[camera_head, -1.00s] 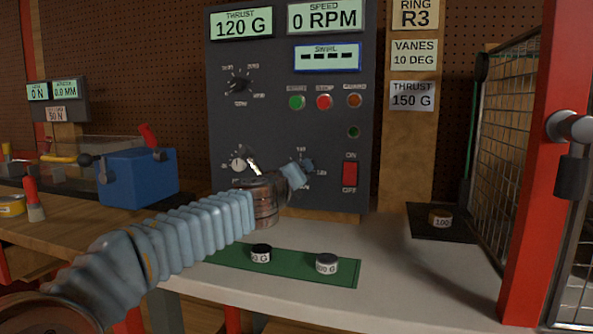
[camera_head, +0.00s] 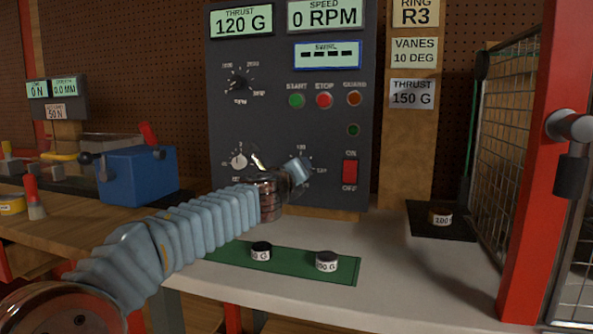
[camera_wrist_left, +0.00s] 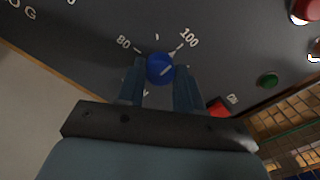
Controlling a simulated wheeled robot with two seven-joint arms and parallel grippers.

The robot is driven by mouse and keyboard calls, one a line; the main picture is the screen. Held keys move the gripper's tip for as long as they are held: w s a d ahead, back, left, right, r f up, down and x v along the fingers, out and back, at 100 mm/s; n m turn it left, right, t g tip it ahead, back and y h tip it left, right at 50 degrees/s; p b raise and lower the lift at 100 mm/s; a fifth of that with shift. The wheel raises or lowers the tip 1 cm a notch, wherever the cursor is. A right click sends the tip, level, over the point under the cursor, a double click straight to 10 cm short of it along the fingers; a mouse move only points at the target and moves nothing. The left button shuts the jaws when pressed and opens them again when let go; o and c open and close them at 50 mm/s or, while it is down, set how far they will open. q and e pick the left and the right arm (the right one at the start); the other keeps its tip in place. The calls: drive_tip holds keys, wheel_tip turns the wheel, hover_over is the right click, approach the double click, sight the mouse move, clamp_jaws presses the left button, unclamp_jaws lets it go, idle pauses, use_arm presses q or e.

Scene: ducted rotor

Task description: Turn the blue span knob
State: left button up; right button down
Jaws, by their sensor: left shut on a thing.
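The blue span knob (camera_wrist_left: 160,68) sits low on the dark control panel, with a dial marked 80 and 100 around it in the left wrist view. My left gripper (camera_wrist_left: 160,84) has its two fingers on either side of the knob and is shut on it. In the head view my left gripper (camera_head: 298,171) is at the panel's lower right dial, and it hides the knob there. The thrust display (camera_head: 241,22) at the panel's top reads 120 G. My right gripper is in neither view.
The control panel (camera_head: 285,120) also carries a white-pointer knob (camera_head: 239,161), a red on/off switch (camera_head: 350,172) and start and stop buttons. Two weights stand on a green mat (camera_head: 345,272). A red post (camera_head: 545,150) and mesh guard stand at right.

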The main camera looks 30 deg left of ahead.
use_arm(q)
drive_tip(key=shift+f, duration=0.1)
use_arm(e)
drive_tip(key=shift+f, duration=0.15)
use_arm(q)
drive_tip(key=shift+n+b, duration=5.45)
drive_tip(key=shift+n, duration=4.35)
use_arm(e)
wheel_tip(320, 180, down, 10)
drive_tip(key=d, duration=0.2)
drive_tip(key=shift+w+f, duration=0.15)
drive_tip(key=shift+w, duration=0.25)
use_arm(q)
drive_tip(key=o, duration=1)
drive_tip(key=shift+o, duration=0.2)
drive_tip(key=shift+s, duration=0.15)
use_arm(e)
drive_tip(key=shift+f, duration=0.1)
